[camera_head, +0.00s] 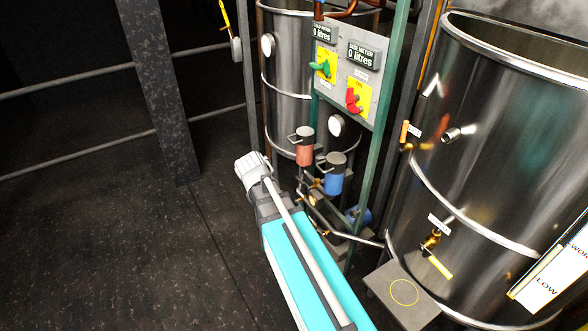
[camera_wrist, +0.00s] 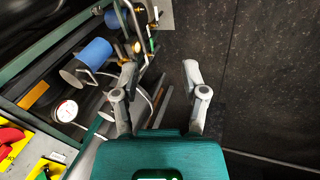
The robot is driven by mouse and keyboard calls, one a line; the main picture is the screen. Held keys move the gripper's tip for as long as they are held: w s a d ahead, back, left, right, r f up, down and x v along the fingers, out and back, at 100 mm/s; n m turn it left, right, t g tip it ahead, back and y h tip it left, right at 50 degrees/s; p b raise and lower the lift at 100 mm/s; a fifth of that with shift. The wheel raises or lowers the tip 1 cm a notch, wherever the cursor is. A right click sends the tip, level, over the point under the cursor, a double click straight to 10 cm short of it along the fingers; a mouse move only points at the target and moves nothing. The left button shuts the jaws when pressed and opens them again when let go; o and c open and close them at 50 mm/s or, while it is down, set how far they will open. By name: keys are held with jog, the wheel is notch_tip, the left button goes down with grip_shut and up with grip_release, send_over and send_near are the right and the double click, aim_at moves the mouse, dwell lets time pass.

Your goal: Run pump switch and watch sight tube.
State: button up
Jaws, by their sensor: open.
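A grey control panel (camera_head: 333,82) carries two rotary switches on yellow plates, one with a green handle (camera_head: 320,68) and one with a red handle (camera_head: 354,99). Two displays above them read 0 litres; the right one says size meter (camera_head: 362,55). The red handle (camera_wrist: 9,138) also shows at the left edge of the wrist view. I cannot tell which switch is the pump's. No sight tube can be made out clearly. My gripper (camera_wrist: 160,68) is open and empty in the wrist view, to the right of the panel, touching nothing I can see.
A red canister (camera_head: 304,148) and a blue canister (camera_head: 334,178) sit among pipes below the panel. A big steel tank (camera_head: 480,150) with a brass valve (camera_head: 432,240) stands at right. Green frame posts (camera_head: 372,160) flank the panel. The dark floor (camera_head: 110,250) at left is clear.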

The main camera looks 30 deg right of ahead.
jog(key=s+a+f+y, duration=0.1)
jog(key=s+a+y, duration=0.3)
jog(key=s+a, duration=0.3)
jog(key=a, duration=0.2)
jog(key=shift+s+a+n+g, duration=0.25)
jog(key=shift+a+n+g, duration=0.05)
jog(key=shift+a, duration=0.1)
jog(key=shift+s+f, duration=0.1)
jog(key=shift+f, duration=0.05)
